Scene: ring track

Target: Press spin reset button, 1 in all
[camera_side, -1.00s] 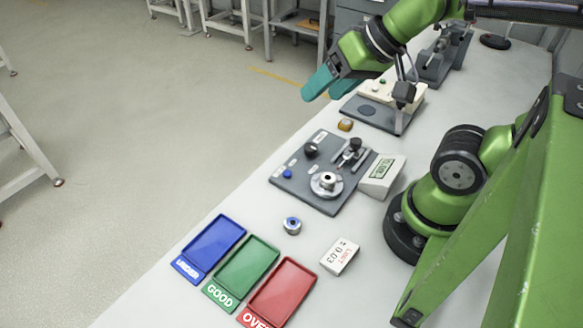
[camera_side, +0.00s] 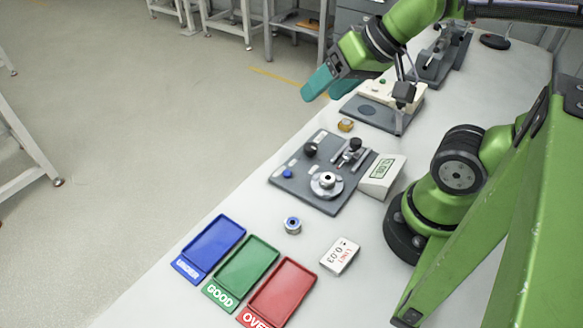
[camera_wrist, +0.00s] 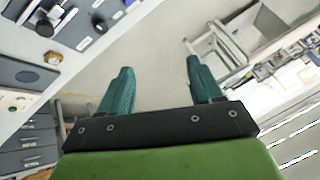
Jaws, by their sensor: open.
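A small blue button (camera_side: 287,174) sits on the left part of a dark grey fixture plate (camera_side: 318,205). Its label is too small to read, so I cannot tell whether it is the spin reset button. The plate also carries a black knob (camera_side: 311,150), a round metal hub (camera_side: 326,182) and a slide with a black knob (camera_side: 355,144). My gripper (camera_side: 332,88) is open, with teal fingers, high beyond the plate and apart from it. In the wrist view my gripper (camera_wrist: 160,76) has nothing between its fingers; part of the plate shows at the upper left.
A display box (camera_side: 382,176) stands right of the plate. A metal ring (camera_side: 293,225), a white limit card (camera_side: 339,256), and blue (camera_side: 214,243), green (camera_side: 247,265) and red (camera_side: 284,291) trays are nearer. An amber nut (camera_side: 345,125) and another device (camera_side: 385,103) lie beyond.

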